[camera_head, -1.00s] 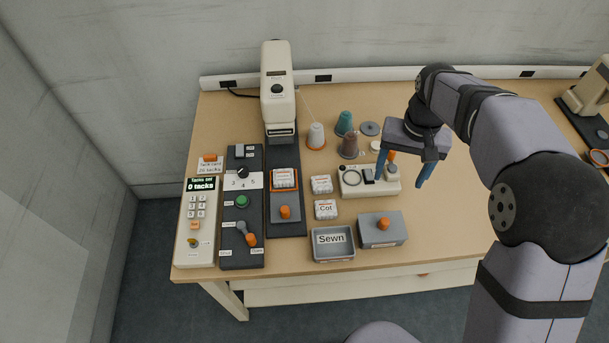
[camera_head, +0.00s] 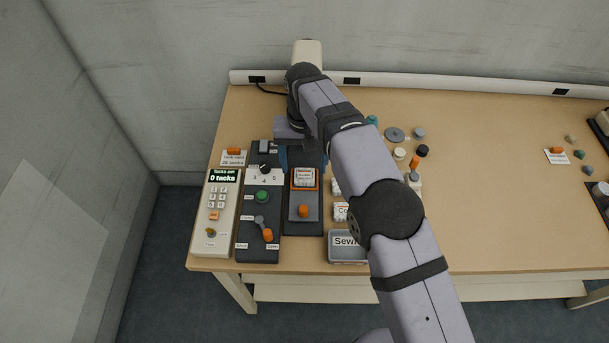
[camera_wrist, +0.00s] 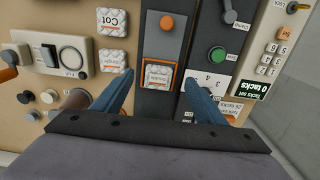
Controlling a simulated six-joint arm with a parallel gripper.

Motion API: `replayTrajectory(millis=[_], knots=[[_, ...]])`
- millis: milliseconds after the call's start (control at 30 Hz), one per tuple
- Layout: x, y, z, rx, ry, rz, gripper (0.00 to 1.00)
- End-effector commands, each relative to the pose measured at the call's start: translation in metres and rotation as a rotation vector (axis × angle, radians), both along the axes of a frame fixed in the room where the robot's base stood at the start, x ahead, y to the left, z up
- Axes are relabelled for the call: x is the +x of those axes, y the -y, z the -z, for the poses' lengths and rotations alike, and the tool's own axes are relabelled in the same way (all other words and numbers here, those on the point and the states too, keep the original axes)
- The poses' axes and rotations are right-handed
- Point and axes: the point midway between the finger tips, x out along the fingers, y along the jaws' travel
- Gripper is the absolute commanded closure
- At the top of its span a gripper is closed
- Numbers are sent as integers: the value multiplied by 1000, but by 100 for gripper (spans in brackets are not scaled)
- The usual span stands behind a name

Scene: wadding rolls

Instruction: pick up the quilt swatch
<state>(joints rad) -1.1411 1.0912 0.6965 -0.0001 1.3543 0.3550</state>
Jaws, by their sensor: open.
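A white quilted swatch (camera_head: 304,177) with a small printed label lies in an orange frame on the dark machine bed. It also shows in the wrist view (camera_wrist: 158,76); its label is too small to read surely. My gripper (camera_head: 303,163) is open and empty, with blue fingers. In the wrist view the fingertips (camera_wrist: 158,82) appear on either side of the framed swatch, apart from it; their height above it is unclear. Two more white quilted pieces lie on the table beside the bed, one labelled "Cot" (camera_wrist: 112,21) and one plain-topped or unreadable (camera_wrist: 112,60).
The sewing machine (camera_head: 308,50) stands behind my gripper, mostly hidden. A control panel (camera_head: 260,205) and a keypad reading "0 tacks" (camera_head: 217,205) stand to the left. A grey "Sewn" tray (camera_head: 347,260) is at the front, partly behind my arm.

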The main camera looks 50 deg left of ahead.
Motion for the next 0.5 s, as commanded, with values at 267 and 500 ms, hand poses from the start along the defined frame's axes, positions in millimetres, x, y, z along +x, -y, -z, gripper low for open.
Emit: replayTrajectory(millis=[267,500], knots=[[1,0,14,0,0,1,34],[2,0,31,-4,-2,1,34]])
